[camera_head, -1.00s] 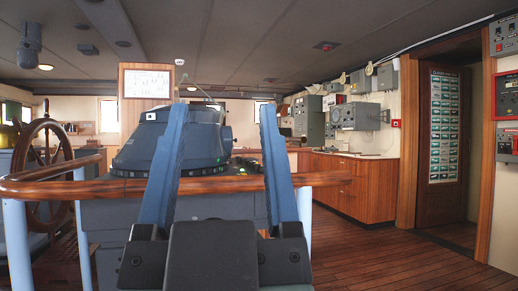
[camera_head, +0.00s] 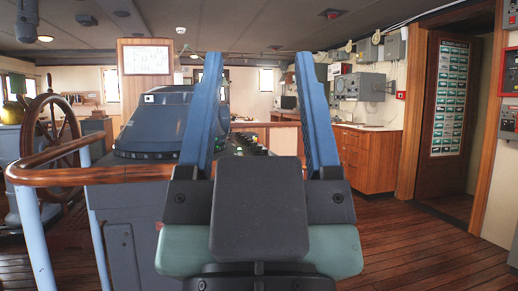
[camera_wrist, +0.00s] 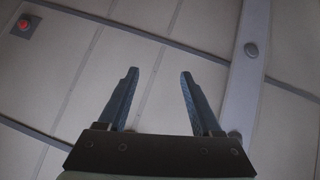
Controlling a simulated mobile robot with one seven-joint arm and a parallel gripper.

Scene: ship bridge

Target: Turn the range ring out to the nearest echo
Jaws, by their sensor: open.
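The dark blue-grey radar console (camera_head: 150,125) stands left of centre in the head view, behind a wooden rail. A row of small knobs (camera_head: 250,145) shows on its panel, partly between my fingers. I cannot make out the range ring, and the screen and its echoes are hidden from this side. My gripper (camera_head: 259,58) is open and empty, its blue fingers pointing up in front of the console, with the left finger covering the console's right side. In the wrist view, my gripper (camera_wrist: 158,72) has only ceiling panels beyond its fingers, and nothing lies between them.
The curved wooden rail (camera_head: 75,174) on pale blue posts runs in front of the console. A ship's wheel (camera_head: 48,130) stands at the left. The plank floor at the right is clear.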

